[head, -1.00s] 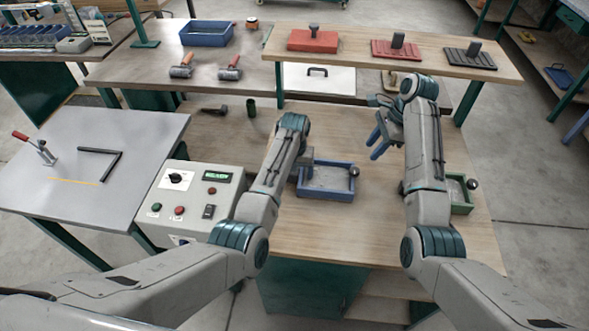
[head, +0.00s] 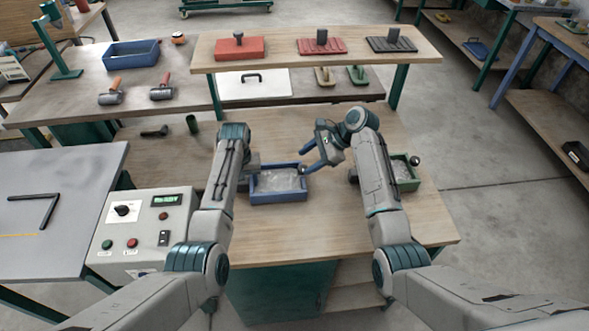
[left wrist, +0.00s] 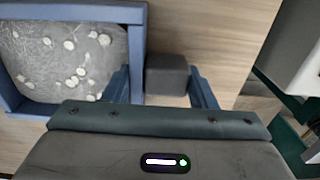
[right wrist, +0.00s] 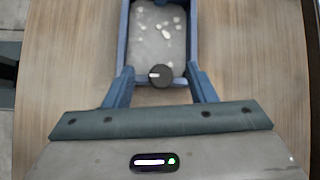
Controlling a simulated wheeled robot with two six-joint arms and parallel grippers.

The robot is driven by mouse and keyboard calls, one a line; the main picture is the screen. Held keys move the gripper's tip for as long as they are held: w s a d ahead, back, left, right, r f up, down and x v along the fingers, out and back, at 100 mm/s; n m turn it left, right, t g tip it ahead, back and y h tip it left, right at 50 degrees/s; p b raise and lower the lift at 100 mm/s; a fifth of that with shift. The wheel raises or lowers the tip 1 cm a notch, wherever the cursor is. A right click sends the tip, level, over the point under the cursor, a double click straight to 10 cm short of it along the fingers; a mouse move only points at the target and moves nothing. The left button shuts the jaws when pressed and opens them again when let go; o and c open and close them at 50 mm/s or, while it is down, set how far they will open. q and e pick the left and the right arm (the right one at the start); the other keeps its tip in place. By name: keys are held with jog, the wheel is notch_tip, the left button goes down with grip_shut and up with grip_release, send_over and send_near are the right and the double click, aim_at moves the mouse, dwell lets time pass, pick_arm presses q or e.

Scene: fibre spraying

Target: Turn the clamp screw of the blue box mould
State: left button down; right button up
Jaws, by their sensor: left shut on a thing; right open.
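The blue box mould (head: 279,196) sits on the wooden bench, filled with grey material with pale flecks. It also shows in the left wrist view (left wrist: 138,40) and the right wrist view (right wrist: 123,40). Its dark round clamp screw knob (right wrist: 160,76) is at its right end. My left gripper (left wrist: 165,85) is shut on a dark grey block (left wrist: 167,74) at the mould's left side; my arm partly hides this in the head view. My right gripper (head: 306,158) is open at the mould's right end. In its wrist view, the knob lies between its open fingers, apart from both.
A green box mould (head: 405,184) with a dark knob stands to the right, partly behind my right arm. A control box (head: 140,225) stands on the left. A raised shelf (head: 280,62) with red and dark tools crosses behind. The bench front is clear.

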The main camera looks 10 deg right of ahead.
aim_at(303, 168)
jog(key=s+f+m+t+y, duration=0.1)
jog(key=s+m+t+y, duration=0.1)
jog(key=s+f+m+t+y, duration=0.1)
jog(key=s+f+t+y, duration=0.1)
jog(key=y, duration=0.1)
jog(key=shift+d+f+m+t, duration=0.2)
jog(key=shift+f+m+t, duration=0.1)
jog(key=shift+m+t, duration=0.1)
jog(key=s+d+m+t, duration=0.1)
jog(key=d+m+t, duration=0.1)
jog(key=s+d+f+m+t, duration=0.1)
jog(key=d+m+t, duration=0.1)
jog(key=s+d+m+t, duration=0.1)
jog(key=d+m+t, duration=0.1)
jog(key=m, duration=0.1)
jog(key=shift+s+f+t+h, duration=0.15)
jog(key=shift+f+t+h, duration=0.15)
jog(key=shift+t, duration=0.1)
jog(key=x, duration=1.1)
jog(key=shift+w+a, duration=0.15)
jog(key=shift+w, duration=0.15)
jog(key=c, duration=1)
jog(key=shift+o, duration=0.2)
jog(key=shift+m+t+h, duration=1.5)
jog(key=shift+m+h, duration=0.3)
jog(key=shift+h, duration=0.2)
jog(key=shift+f, duration=0.1)
jog(key=o, duration=1)
jog(key=shift+c, duration=0.2)
